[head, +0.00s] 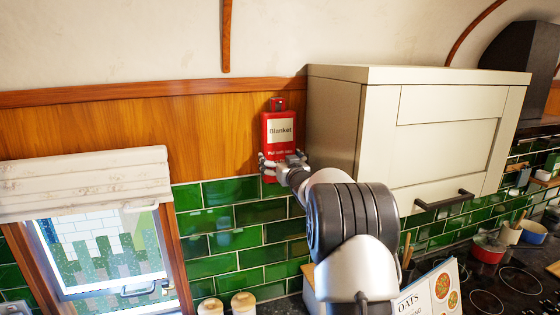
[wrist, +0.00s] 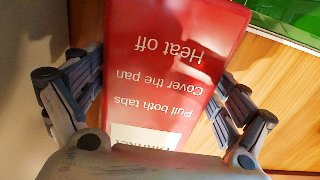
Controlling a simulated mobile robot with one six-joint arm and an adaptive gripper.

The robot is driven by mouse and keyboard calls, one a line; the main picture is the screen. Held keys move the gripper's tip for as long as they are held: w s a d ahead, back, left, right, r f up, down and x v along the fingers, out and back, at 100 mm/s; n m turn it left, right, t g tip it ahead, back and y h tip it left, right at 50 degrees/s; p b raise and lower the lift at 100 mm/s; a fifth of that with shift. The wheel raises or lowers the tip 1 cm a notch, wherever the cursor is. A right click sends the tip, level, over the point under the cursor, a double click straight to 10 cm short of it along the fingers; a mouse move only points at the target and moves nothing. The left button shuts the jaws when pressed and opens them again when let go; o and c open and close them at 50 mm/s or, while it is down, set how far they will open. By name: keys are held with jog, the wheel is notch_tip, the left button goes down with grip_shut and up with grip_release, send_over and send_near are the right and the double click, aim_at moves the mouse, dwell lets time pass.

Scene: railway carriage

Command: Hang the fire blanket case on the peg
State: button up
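The fire blanket case (head: 280,128) is a red upright box with a white "Blanket" label and a hanging tab with a hole at its top. In the head view it is in front of the wood panel, just left of the cream cupboard. My gripper (head: 283,160) is at its lower part, one finger on each side. In the wrist view the case (wrist: 175,55) lies between the fingers of my gripper (wrist: 160,85), its print upside down, and they appear closed on its side edges. I see no peg; whether one is behind the tab is hidden.
The cream cupboard (head: 335,125) stands out from the wall close to the right of the case. Green tiles (head: 232,213) lie below the panel, and a window with a blind (head: 80,185) is at left. Two lidded jars (head: 243,303) stand below on the worktop.

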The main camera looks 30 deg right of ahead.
jog(key=shift+f, duration=0.1)
jog(key=shift+f, duration=0.15)
jog(key=v, duration=1.2)
jog(key=s+a+f+g+b, duration=0.6)
jog(key=s+a+f+b, duration=0.7)
jog(key=a+f+b, duration=0.3)
jog(key=s+a+f+n+g+y+b, duration=0.1)
jog(key=s+a+f+g+b, duration=0.1)
jog(key=s+a+f, duration=0.3)
jog(key=s+a+f+n+g+y+b, duration=0.1)
jog(key=s+a+f+b, duration=0.3)
jog(key=s+f, duration=0.5)
jog(key=s+a+f+g+y+b, duration=0.2)
jog(key=s+a+f, duration=0.5)
jog(key=s, duration=0.5)
jog(key=shift+n+g+b, duration=0.4)
jog(key=shift+g+b, duration=0.5)
jog(key=shift+b, duration=0.15)
